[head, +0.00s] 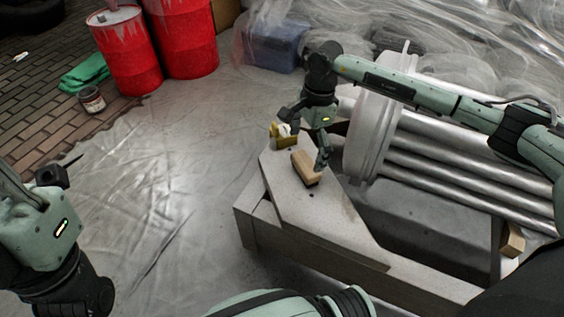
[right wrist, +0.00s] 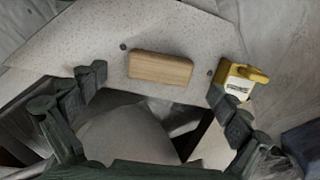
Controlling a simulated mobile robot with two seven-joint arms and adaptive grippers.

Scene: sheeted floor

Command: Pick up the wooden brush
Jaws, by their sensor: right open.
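The wooden brush (head: 304,167) is a pale wood block with a dark underside, lying on the speckled grey top of a metal frame (head: 330,222).
A yellow and white item (right wrist: 240,82) sits beside the brush near the plate's edge, also in the head view (head: 283,140). A large silver cylinder (head: 372,125) with pipes stands right of the brush. Red drums (head: 125,50) and a blue bin (head: 275,45) are behind. Sheeted floor at left is clear.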

